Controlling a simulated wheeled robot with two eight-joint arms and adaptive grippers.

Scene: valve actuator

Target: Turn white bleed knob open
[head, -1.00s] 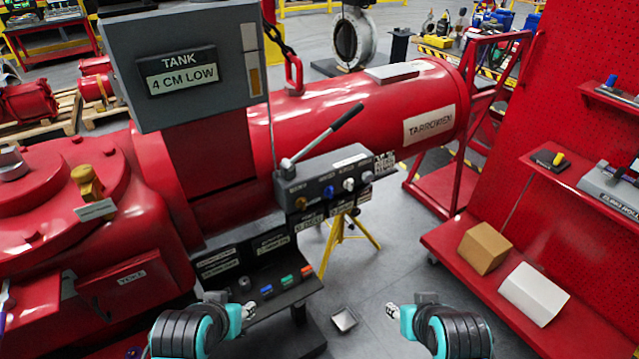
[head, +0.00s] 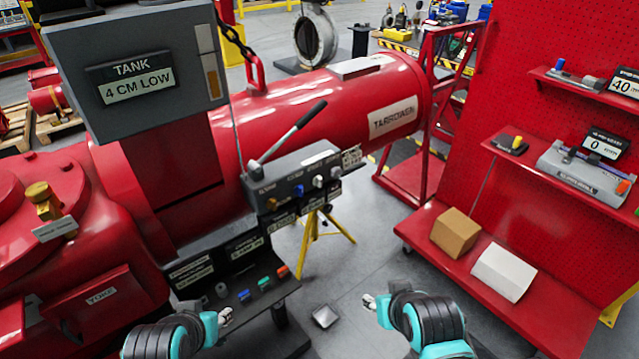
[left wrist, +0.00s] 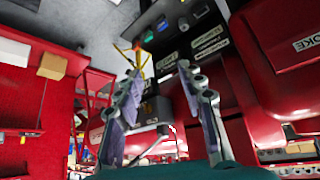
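The white knob (head: 318,181) sits on the front of the grey control block (head: 290,172). A blue knob (head: 298,190) and a brass knob (head: 271,203) are to its left, and another pale knob (head: 335,172) is to its right. My left gripper (head: 226,316) is low in the head view, apart from the block and below the knobs. The left wrist view shows its two fingers (left wrist: 163,85) spread with nothing between them. My right gripper (head: 371,303) is low and right of the block, over the floor; its finger opening is too small to judge.
A black lever (head: 290,132) rises from the block's top. Below is a dark shelf with coloured buttons (head: 264,283). A grey tank display (head: 135,75) stands left. A red bench (head: 480,255) with boxes is at right. Floor between block and bench is mostly clear.

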